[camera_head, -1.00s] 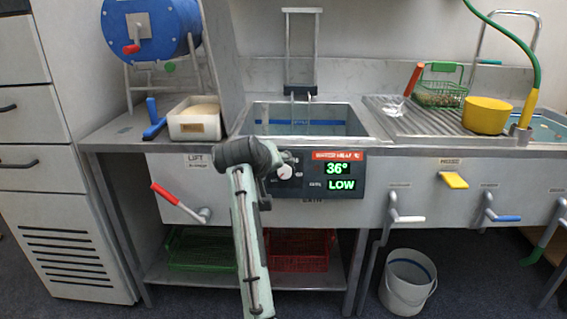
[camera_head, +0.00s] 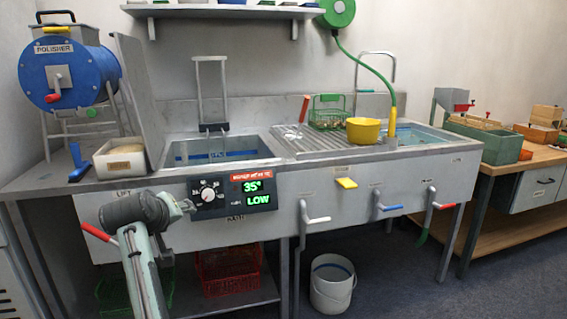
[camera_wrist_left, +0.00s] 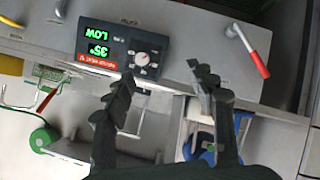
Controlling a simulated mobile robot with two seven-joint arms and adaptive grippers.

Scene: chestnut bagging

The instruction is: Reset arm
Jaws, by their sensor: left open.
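My left gripper (camera_head: 187,207) stands in front of the sink bench, just left of and below the dial (camera_head: 208,194) on the black control panel (camera_head: 232,206). The panel reads 35° and LOW in green. In the left wrist view the two fingers (camera_wrist_left: 160,75) are spread apart with nothing between them. The dial (camera_wrist_left: 142,58) appears upside down beyond the fingertips, and the fingers look clear of it. My right gripper is in neither view.
A red-handled lever (camera_head: 97,232) is close to my left arm. A white box (camera_head: 119,158) and a blue polisher drum (camera_head: 70,75) stand at left. A yellow bowl (camera_head: 364,131) sits on the drainboard. A white bucket (camera_head: 332,284) stands on the floor; floor at right is open.

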